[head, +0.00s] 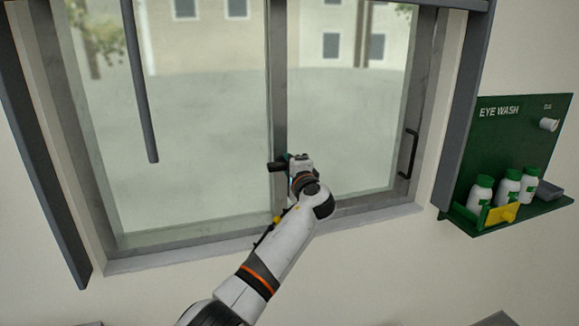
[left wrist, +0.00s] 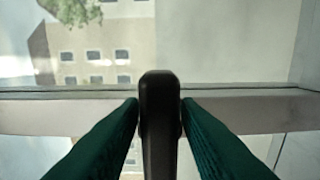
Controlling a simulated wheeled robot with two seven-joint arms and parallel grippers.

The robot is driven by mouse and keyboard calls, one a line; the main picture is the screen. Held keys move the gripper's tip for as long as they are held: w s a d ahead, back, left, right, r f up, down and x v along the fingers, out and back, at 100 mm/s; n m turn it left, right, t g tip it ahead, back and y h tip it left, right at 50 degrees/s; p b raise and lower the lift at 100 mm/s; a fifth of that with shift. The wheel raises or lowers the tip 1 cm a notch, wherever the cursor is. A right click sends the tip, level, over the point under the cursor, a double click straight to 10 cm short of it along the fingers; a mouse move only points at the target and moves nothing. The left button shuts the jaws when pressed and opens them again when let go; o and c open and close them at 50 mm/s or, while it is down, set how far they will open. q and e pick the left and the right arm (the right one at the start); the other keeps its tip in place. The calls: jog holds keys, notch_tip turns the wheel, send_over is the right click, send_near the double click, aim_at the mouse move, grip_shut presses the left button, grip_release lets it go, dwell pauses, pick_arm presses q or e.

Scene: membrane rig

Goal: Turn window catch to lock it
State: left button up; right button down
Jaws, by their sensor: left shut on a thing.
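The window (head: 200,110) has a grey frame and a vertical middle bar. The dark window catch (head: 275,166) is on that bar, and a short part of it sticks out to the left of my gripper. My left gripper (head: 288,161) is at the catch, its fingers mostly hidden by my wrist. In the left wrist view the green fingers (left wrist: 160,112) are on both sides of the upright black catch handle (left wrist: 159,90) and shut on it. The catch base is hidden. My right gripper is not in view.
A black pull handle (head: 410,155) is on the window's right side. A grey rod (head: 140,85) hangs before the left pane. A green eye wash shelf (head: 508,160) with white bottles (head: 508,188) is on the wall at right. The sill (head: 180,255) is clear at left.

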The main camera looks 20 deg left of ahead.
pick_arm(q)
jog(key=o, duration=0.7)
jog(key=shift+f, duration=0.1)
jog(key=shift+b+v, duration=1.9)
jog(key=shift+v, duration=4.1)
